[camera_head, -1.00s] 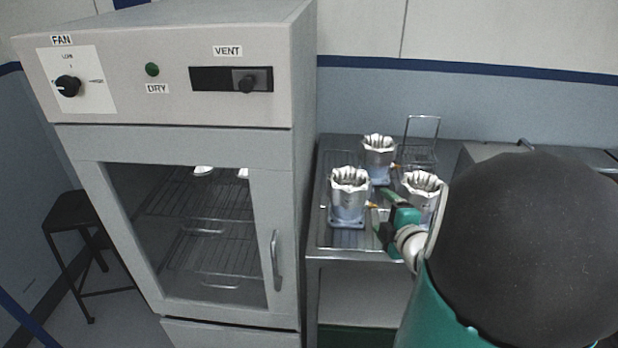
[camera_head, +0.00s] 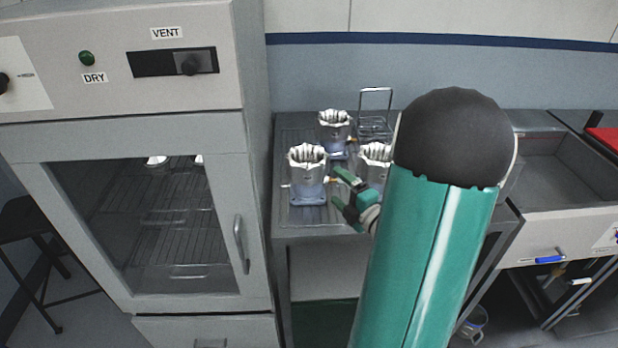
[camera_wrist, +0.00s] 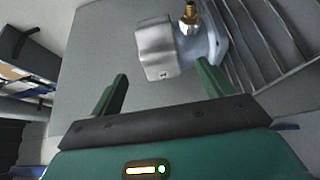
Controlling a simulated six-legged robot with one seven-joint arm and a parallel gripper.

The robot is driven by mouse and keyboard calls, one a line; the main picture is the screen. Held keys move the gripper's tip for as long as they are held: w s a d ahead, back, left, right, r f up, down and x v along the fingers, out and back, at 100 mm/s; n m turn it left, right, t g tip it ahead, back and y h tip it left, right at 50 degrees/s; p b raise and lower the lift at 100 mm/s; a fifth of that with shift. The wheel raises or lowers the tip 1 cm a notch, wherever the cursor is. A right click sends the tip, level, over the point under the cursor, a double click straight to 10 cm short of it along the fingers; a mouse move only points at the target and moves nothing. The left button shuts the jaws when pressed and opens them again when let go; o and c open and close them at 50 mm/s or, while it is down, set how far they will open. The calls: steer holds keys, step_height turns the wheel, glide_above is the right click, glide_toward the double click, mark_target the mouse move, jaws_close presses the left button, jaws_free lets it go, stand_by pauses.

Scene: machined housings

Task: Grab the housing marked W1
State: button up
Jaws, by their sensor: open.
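Three silver housings with scalloped tops stand upright on a metal rack: one at the front left (camera_head: 308,176), one at the back (camera_head: 335,132) and one at the right (camera_head: 374,160), partly hidden by my arm. I cannot read W1 on any of them. My gripper (camera_head: 341,188) is open and empty beside the front left housing, on its right. In the wrist view, one housing (camera_wrist: 165,48) with a brass fitting (camera_wrist: 190,14) lies beyond the fingertips of my gripper (camera_wrist: 162,80), not between them. It bears a small dark mark, too small to read.
A drying cabinet (camera_head: 120,135) with a shut glass door stands close on the left. A wire basket (camera_head: 374,124) stands behind the right housing. A sink bench (camera_head: 560,215) is at the right. A wall is behind the rack.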

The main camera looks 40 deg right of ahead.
mark_target(324, 172)
steer(key=w, duration=0.5)
steer(key=shift+w+d+r, duration=0.1)
steer(key=shift+w+d, duration=0.05)
steer(key=shift+d, duration=0.05)
steer(key=c, duration=1.5)
steer(key=shift+r, duration=0.15)
jaws_close()
steer(key=shift+r, duration=0.1)
